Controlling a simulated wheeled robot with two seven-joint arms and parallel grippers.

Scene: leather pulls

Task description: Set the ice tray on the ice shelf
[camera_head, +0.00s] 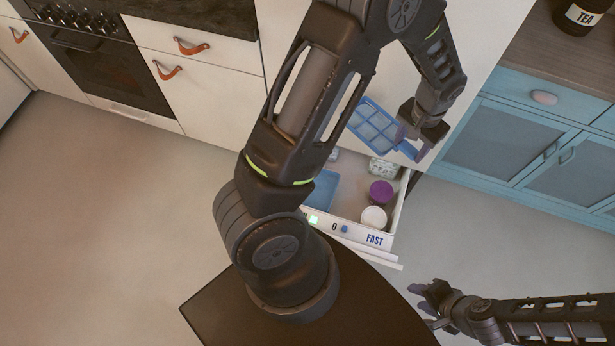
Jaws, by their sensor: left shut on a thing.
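The blue ice tray (374,126) has several pale compartments and hangs tilted above an open white drawer at the centre right. My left gripper (411,146) is shut on the right end of the tray. My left arm covers part of the tray's left side and part of the drawer. My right gripper (421,304) is at the lower right, low and apart from the tray, with its fingers spread and nothing between them. I cannot tell for certain which surface is the ice shelf.
The open drawer (397,220) holds a blue flat thing (322,190), a purple-lidded jar (381,192), a white-lidded jar (373,217) and a clear container (382,168). Blue cabinets (500,138) stand right. White cabinets (205,98) and an oven (105,66) stand left. Floor is clear at left.

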